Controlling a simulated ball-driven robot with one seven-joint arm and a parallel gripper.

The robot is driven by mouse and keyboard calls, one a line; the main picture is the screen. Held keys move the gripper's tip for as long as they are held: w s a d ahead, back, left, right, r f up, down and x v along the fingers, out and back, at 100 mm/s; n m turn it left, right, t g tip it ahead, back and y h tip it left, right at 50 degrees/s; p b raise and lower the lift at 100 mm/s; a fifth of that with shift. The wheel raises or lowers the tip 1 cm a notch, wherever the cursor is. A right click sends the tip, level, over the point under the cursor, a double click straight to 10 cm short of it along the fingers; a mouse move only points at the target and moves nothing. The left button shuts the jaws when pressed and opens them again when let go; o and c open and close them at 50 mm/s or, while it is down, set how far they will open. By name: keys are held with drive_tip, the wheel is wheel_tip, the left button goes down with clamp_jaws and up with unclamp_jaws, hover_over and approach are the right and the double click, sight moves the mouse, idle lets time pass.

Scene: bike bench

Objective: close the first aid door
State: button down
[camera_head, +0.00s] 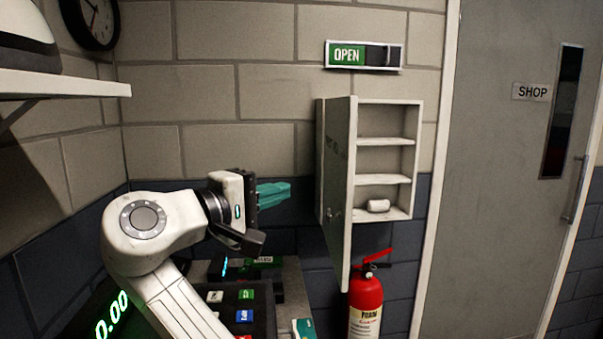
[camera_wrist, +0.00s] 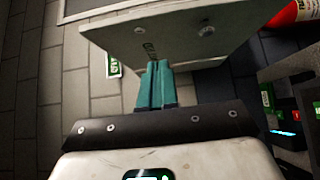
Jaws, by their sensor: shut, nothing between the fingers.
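The first aid cabinet (camera_head: 398,221) hangs on the wall in the head view. Its pale door (camera_head: 338,190) stands open, swung out toward me from the cabinet's left side, and the shelves show. A small white item (camera_head: 378,206) lies on the bottom shelf. My gripper (camera_head: 288,190) has teal fingers, shut and empty, to the left of the door in the head view. In the wrist view the shut fingertips (camera_wrist: 157,66) point at the door panel (camera_wrist: 185,38) and overlap its edge; I cannot tell whether they touch it.
A red fire extinguisher (camera_head: 366,302) stands below the cabinet. An OPEN sign (camera_head: 364,55) is on the wall above. A bench with coloured boxes (camera_head: 245,294) lies below my arm. A grey SHOP door (camera_head: 490,190) is at right, and a shelf (camera_head: 60,84) at upper left.

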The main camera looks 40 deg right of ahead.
drive_tip(key=r, duration=0.1)
drive_tip(key=p, duration=0.3)
approach(345, 172)
drive_tip(key=w+d, duration=0.2)
drive_tip(key=w, duration=0.1)
drive_tip(key=s+d, duration=0.2)
drive_tip(key=shift+d+r, duration=0.1)
drive_tip(key=shift+d, duration=0.25)
drive_tip(key=shift+s+d+p, duration=0.3)
drive_tip(key=shift+d, duration=0.05)
drive_tip(key=shift+d, duration=0.1)
